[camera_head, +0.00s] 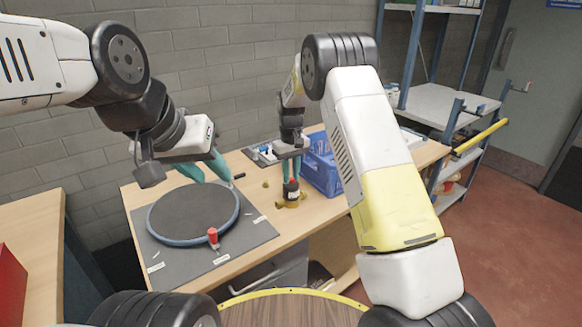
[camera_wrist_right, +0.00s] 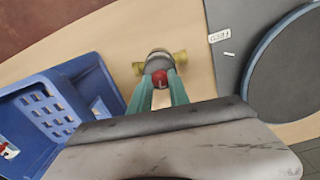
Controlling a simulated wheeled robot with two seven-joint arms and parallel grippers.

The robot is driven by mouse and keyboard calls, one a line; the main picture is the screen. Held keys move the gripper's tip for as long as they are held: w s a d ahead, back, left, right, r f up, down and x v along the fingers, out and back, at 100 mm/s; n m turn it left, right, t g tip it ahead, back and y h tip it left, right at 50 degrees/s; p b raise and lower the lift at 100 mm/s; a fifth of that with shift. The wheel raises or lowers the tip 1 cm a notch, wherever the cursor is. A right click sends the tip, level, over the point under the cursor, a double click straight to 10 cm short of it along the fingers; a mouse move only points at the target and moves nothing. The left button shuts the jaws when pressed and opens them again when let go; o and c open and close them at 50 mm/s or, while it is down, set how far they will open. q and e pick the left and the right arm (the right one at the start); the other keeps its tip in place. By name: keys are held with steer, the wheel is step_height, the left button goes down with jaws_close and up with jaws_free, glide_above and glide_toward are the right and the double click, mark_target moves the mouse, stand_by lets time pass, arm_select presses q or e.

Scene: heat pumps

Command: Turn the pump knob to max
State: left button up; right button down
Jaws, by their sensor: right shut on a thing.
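The pump (camera_head: 291,195) is a small dark body with brass-yellow fittings at its sides. It stands on the wooden table beside the blue crate. Its red knob (camera_wrist_right: 159,78) shows between the teal fingertips in the right wrist view. My right gripper (camera_head: 291,177) points down at the pump from above and is shut on the red knob; the fingers partly hide it. In the right wrist view the right gripper (camera_wrist_right: 160,84) has a finger on each side of the knob. My left gripper (camera_head: 216,178) is open and empty above the round dark plate.
A round dark plate (camera_head: 190,215) lies on a grey mat (camera_head: 180,262) at the table's left, with a red-topped lever (camera_head: 213,238) at its front edge. A blue crate (camera_head: 322,172) stands right of the pump. A shelf rack (camera_head: 432,105) is further right.

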mark_target(291, 179)
steer(key=m, duration=0.4)
steer(key=shift+m, duration=0.3)
steer(key=m, duration=0.4)
steer(key=shift+m, duration=0.3)
steer(key=c, duration=1.2)
jaws_free()
steer(key=shift+c, duration=0.2)
step_height(291, 179, up, 7)
steer(key=shift+r, duration=0.4)
